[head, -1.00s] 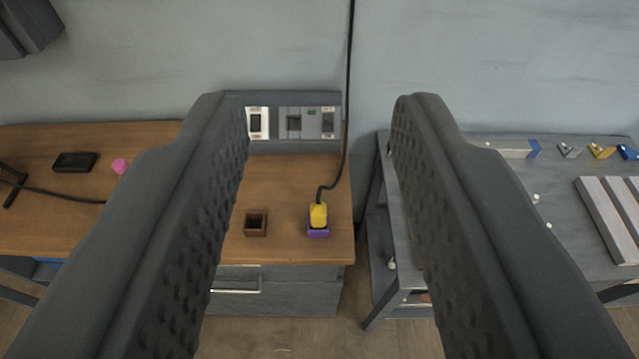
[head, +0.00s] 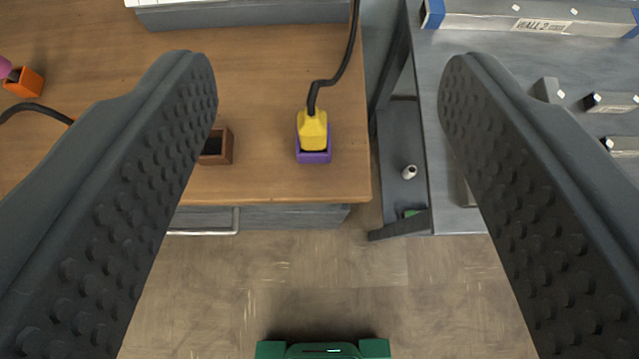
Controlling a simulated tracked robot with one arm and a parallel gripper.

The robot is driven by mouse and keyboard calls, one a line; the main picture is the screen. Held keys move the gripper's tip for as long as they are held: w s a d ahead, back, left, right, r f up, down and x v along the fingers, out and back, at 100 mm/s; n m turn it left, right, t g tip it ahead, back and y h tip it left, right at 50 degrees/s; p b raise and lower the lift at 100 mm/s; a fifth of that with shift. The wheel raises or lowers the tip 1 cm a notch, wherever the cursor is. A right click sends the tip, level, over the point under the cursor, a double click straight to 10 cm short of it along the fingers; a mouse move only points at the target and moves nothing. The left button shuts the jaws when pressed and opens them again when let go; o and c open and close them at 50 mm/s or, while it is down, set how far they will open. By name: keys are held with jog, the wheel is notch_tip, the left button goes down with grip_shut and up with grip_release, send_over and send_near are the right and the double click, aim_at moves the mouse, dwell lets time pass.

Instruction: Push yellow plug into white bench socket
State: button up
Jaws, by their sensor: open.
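The yellow plug (head: 313,130) stands in a small purple holder (head: 314,157) near the front right corner of the wooden bench. Its black cable (head: 341,70) rises from its top and runs up out of view. My gripper (head: 328,75) is open and empty, its two dark textured fingers wide apart on either side of the plug in the picture, not touching it. At the top left, only the lower edge of a white and grey unit (head: 240,14) on the bench shows. The white socket is out of view now.
A brown empty holder (head: 217,147) sits left of the plug, partly behind the left finger. An orange holder (head: 24,83) with a pink thing is at far left. A grey table (head: 450,150) with metal parts stands to the right, across a gap. The floor (head: 330,275) in front is clear.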

aim_at(313, 137)
jog(key=w+f+g, duration=0.1)
jog(key=w+f, duration=0.2)
jog(key=f, duration=0.5)
jog(key=w+a+f+g+b, duration=0.1)
jog(key=w+f, duration=0.2)
jog(key=f, duration=0.5)
jog(key=w+f, duration=0.3)
jog(key=f, duration=0.6)
jog(key=shift+a+g+b, duration=0.2)
jog(key=shift+g+b, duration=0.2)
jog(key=b+x, duration=0.1)
jog(key=x, duration=0.3)
jog(key=shift+d+f+b, duration=0.1)
jog(key=shift+f+b, duration=0.15)
jog(key=shift+b, duration=0.05)
jog(key=shift+w+f, duration=0.2)
jog(key=shift+w, duration=0.1)
jog(key=shift+c, duration=0.3)
jog(key=c, duration=1)
